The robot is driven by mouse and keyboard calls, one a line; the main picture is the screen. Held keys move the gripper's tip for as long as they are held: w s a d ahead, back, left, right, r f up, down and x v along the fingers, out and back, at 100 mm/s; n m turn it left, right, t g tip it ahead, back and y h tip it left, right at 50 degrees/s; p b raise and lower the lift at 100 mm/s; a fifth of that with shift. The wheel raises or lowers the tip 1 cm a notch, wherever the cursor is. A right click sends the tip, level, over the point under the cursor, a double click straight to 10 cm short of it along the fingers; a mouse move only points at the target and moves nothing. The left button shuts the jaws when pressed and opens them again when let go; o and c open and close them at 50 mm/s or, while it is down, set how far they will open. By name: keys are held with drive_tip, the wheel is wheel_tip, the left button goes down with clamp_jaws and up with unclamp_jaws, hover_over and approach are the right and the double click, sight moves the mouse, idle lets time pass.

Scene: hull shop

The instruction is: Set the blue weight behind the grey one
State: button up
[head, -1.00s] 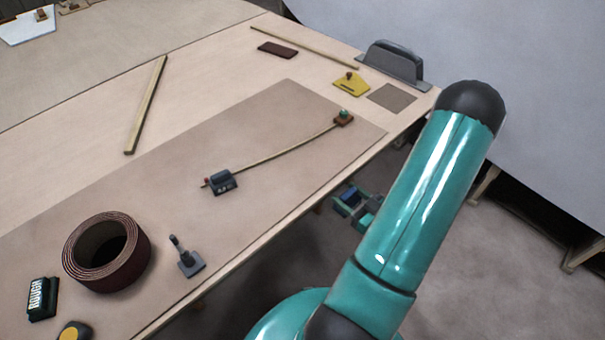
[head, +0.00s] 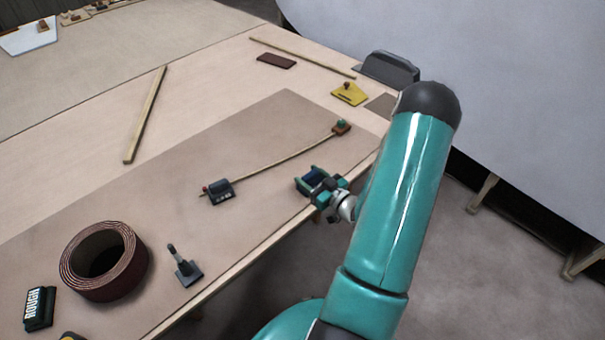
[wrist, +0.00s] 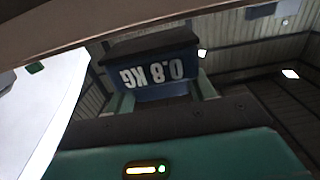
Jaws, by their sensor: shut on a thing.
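My gripper (head: 314,183) is over the near edge of the brown mat, shut on the blue weight (head: 313,176). In the wrist view the blue weight (wrist: 152,72) is marked 0.8 KG, upside down in the picture, and sits between the fingers. The dark grey weight (head: 220,192), with small pale marks on its front, stands by the left end of a thin bent wooden strip (head: 275,160). My gripper is to the right of the grey weight, with a clear gap. How high the blue weight is above the mat is hard to tell.
A brown block with a green knob (head: 341,127) stands at the strip's right end. A brown tape roll (head: 104,261), a grey post on a base (head: 185,267) and a ROUGH block (head: 38,308) lie to the left. The mat (head: 255,125) is bare behind the strip.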

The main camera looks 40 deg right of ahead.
drive_tip(key=w, duration=0.3)
drive_tip(key=shift+w+a+f, duration=0.1)
drive_tip(key=shift+w+f, duration=0.2)
drive_tip(key=shift+f, duration=0.1)
drive_tip(key=shift+f, duration=0.25)
drive_tip(key=o, duration=1.6)
drive_tip(key=s, duration=1.4)
drive_tip(key=shift+f, duration=0.3)
